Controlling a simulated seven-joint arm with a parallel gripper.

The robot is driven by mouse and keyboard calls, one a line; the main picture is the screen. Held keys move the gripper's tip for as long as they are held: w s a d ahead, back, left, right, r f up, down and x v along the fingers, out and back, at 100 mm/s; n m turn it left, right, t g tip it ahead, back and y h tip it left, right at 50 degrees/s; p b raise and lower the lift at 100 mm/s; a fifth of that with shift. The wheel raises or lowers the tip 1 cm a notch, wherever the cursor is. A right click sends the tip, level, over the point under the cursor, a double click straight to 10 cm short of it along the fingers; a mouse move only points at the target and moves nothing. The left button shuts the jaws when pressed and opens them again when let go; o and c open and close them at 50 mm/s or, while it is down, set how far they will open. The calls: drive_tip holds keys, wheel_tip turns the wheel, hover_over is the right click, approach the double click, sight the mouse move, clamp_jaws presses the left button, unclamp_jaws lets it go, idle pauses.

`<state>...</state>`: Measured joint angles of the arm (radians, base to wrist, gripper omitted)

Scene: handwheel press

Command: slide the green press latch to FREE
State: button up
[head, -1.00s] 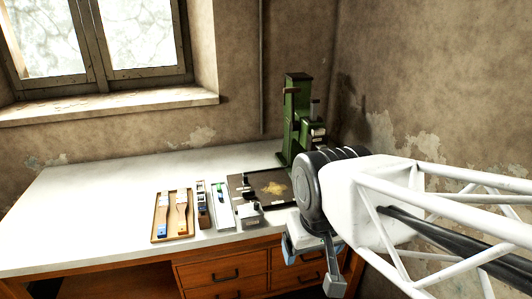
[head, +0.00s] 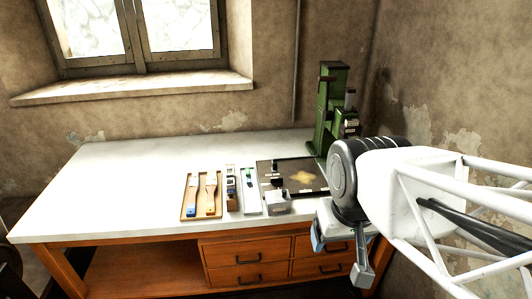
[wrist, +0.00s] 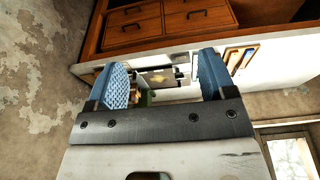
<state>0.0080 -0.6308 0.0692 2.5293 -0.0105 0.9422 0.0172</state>
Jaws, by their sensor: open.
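The green press (head: 327,112) stands upright at the back right of the white workbench, near the wall corner. Small labels show on its right side, too small to read, and I cannot make out the latch. My gripper (head: 339,258) hangs in front of the bench's right front edge, apart from the press, partly hidden by my arm. In the wrist view its two blue padded fingers (wrist: 161,82) are spread apart with nothing between them. A small green part of the press (wrist: 146,98) shows beyond the fingers there.
A dark board (head: 270,168) with a yellowish patch lies before the press. The bench's left side (head: 110,190) is clear. Drawers (head: 246,252) are below.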

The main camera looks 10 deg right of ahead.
drive_tip(key=w+r, duration=0.2)
drive_tip(key=w, duration=0.7)
drive_tip(key=w+r, duration=0.2)
drive_tip(key=w, duration=0.7)
drive_tip(key=g, duration=0.3)
hover_over(275, 163)
wheel_tip(275, 163, down, 22)
drive_tip(key=shift+w+f, duration=0.1)
drive_tip(key=shift+f, duration=0.05)
drive_tip(key=shift+f, duration=4.9)
drive_tip(key=shift+c, duration=0.4)
